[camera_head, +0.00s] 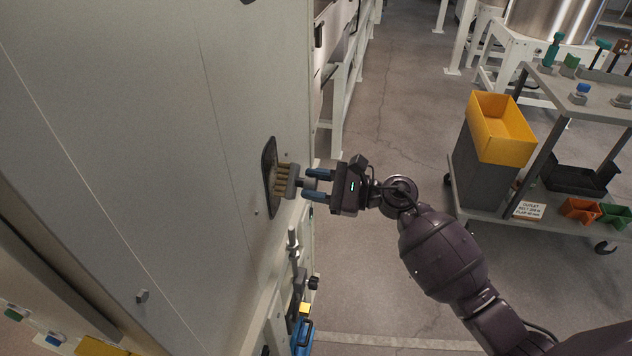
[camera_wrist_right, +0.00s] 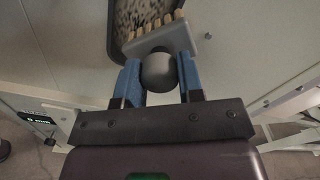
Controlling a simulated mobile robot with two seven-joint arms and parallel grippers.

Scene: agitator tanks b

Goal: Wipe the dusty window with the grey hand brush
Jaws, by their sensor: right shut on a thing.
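The dusty window (camera_head: 268,172) is a small dark-framed pane with rounded corners in the large pale panel. In the right wrist view the window (camera_wrist_right: 125,22) shows pale specks over its dark pane. The grey hand brush (camera_head: 292,183) has tan bristle tufts that point at the window and seem to touch it, though exact contact is hard to tell. My right gripper (camera_head: 317,186) is shut on the brush; in the right wrist view its blue fingers (camera_wrist_right: 160,82) sit either side of the round grey knob (camera_wrist_right: 159,72). My left gripper is not in view.
The pale panel (camera_head: 130,130) fills the left side. Below the brush are a valve-like fitting (camera_head: 294,245) and a blue part (camera_head: 302,335). At right stands a grey cart (camera_head: 600,95) with small items, and a yellow-topped bin (camera_head: 498,130). Floor between is clear.

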